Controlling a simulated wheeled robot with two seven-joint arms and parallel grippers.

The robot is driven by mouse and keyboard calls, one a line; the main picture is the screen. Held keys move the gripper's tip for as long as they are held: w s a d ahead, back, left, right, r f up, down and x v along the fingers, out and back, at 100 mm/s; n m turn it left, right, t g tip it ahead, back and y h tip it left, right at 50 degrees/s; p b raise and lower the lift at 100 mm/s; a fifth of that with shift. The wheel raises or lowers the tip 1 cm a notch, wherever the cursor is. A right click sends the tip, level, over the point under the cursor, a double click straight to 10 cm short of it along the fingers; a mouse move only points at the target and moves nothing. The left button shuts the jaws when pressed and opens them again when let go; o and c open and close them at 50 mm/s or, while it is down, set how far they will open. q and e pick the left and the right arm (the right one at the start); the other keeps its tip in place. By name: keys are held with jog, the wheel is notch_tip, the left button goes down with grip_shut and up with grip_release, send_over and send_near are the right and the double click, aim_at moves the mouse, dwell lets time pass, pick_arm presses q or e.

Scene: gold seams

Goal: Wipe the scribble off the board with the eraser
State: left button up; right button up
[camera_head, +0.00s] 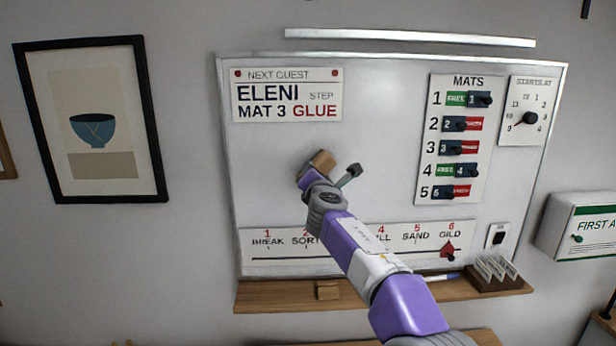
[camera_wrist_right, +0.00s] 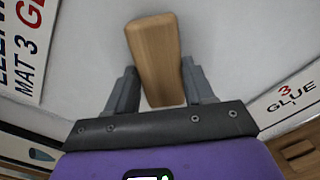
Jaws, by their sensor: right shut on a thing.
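The whiteboard (camera_head: 385,110) hangs on the wall. My right gripper (camera_head: 332,168) is up at the middle of the board. It is shut on the eraser (camera_head: 322,161), a light wooden block. In the right wrist view the eraser (camera_wrist_right: 155,55) sits between the two grey fingers of the gripper (camera_wrist_right: 162,92) and sticks out past them toward the white surface. I cannot tell whether it touches the board. I see no scribble on the visible white area; my gripper and arm hide part of the board. My left gripper is not in view.
A wooden ledge (camera_head: 275,296) runs under the board, with a small wooden block (camera_head: 327,291), a pen (camera_head: 440,277) and a card holder (camera_head: 495,275). Around the gripper are the guest sign (camera_head: 287,95), the mats panel (camera_head: 460,140) and the step strip (camera_head: 270,252).

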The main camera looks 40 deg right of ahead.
jog(key=s+d+p, duration=0.1)
jog(key=s+d, duration=0.6)
jog(key=d, duration=0.1)
jog(key=shift+d, duration=0.2)
dwell(0.9)
jog(key=b+v, duration=0.1)
jog(key=v, duration=0.5)
dwell(0.4)
jog(key=v, duration=0.3)
jog(key=shift+b, duration=0.35)
